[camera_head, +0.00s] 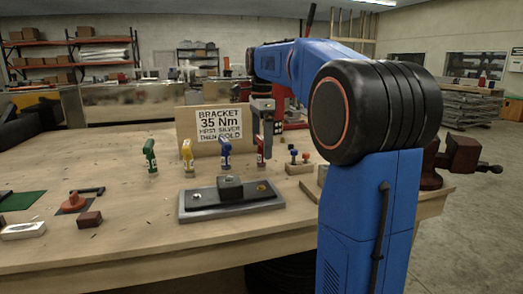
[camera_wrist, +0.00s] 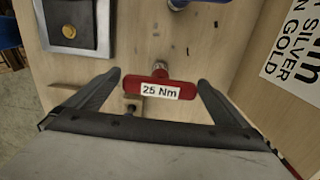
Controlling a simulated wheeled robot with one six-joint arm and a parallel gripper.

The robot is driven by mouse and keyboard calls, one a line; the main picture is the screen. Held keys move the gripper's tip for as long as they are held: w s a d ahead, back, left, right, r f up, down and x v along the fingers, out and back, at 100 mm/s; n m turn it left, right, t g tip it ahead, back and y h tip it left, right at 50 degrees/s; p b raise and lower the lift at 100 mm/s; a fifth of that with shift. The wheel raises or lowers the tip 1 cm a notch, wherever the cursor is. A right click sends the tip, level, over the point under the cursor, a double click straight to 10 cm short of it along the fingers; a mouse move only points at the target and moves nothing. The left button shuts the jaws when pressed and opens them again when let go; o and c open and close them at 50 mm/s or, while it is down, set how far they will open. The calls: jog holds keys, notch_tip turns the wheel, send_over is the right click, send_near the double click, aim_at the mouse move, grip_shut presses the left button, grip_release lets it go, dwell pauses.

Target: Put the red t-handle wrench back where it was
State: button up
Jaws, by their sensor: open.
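The red t-handle wrench (camera_head: 260,158) stands upright on the wooden table, at the right end of a row of t-handle wrenches. In the wrist view its red handle (camera_wrist: 133,85) carries a white "25 Nm" label. My gripper (camera_wrist: 160,80) is open, with one finger on each side of the handle and a gap visible on both sides. In the head view my gripper (camera_head: 262,128) comes down from above over the red wrench and partly hides it. The wrench's lower end is mostly hidden in the wrist view.
Blue (camera_head: 225,153), yellow (camera_head: 188,154) and green (camera_head: 150,157) wrenches stand to the left. A sign (camera_head: 220,123) reading "BRACKET 35 Nm" stands behind. A grey plate (camera_head: 190,212) with a dark block lies in front. A small wooden block (camera_head: 298,169) with pegs is right.

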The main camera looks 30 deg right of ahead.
notch_tip(320, 180, up, 10)
jog(key=shift+f, duration=0.25)
dwell(0.6)
